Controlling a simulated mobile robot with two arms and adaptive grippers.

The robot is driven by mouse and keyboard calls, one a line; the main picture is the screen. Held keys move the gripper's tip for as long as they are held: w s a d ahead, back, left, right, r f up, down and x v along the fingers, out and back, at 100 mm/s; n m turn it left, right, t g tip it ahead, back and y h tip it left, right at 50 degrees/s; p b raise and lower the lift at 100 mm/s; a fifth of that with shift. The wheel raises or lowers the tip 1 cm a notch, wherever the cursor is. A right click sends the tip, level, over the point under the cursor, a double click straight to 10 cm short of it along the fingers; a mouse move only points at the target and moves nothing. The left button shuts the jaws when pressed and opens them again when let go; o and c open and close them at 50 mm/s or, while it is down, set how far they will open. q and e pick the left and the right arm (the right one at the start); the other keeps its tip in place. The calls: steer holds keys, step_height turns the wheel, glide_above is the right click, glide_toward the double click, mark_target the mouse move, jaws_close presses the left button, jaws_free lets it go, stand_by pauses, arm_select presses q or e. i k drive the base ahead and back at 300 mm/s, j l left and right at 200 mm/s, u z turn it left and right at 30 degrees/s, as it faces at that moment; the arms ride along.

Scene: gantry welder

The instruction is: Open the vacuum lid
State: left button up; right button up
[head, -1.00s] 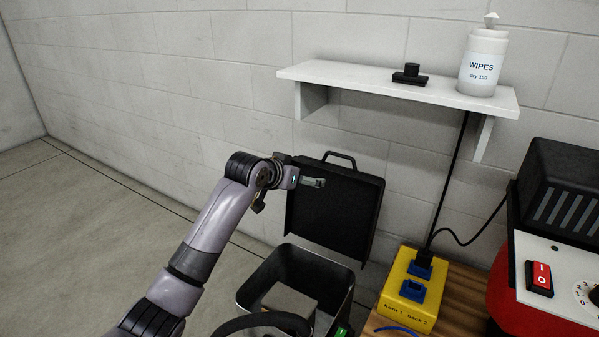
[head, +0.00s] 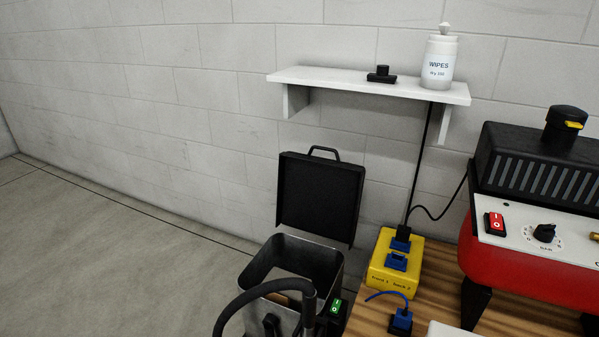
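The vacuum (head: 335,268) stands on the floor against the wall, to the left of the wooden bench. Its black lid (head: 320,198) with a handle on top is raised upright behind the bin, so the bin is open. Something tan shows inside the bin, partly hidden. A black hose (head: 236,303) curves over the vacuum's front, and a green rocker switch (head: 336,306) sits at its right. Neither of my grippers shows in the head view now.
A yellow socket box (head: 383,277) with blue outlets sits on the wooden bench (head: 440,285). A red machine (head: 520,255) stands at the right. A wall shelf (head: 350,82) holds a wipes tub (head: 438,66) and a small black object (head: 381,75). The floor at left is clear.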

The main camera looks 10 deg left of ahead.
mark_target(319, 196)
steer(key=i+j+z, duration=0.15)
steer(key=j+z, duration=0.35)
steer(key=i+j+z, duration=0.1)
steer(key=j+z, duration=0.35)
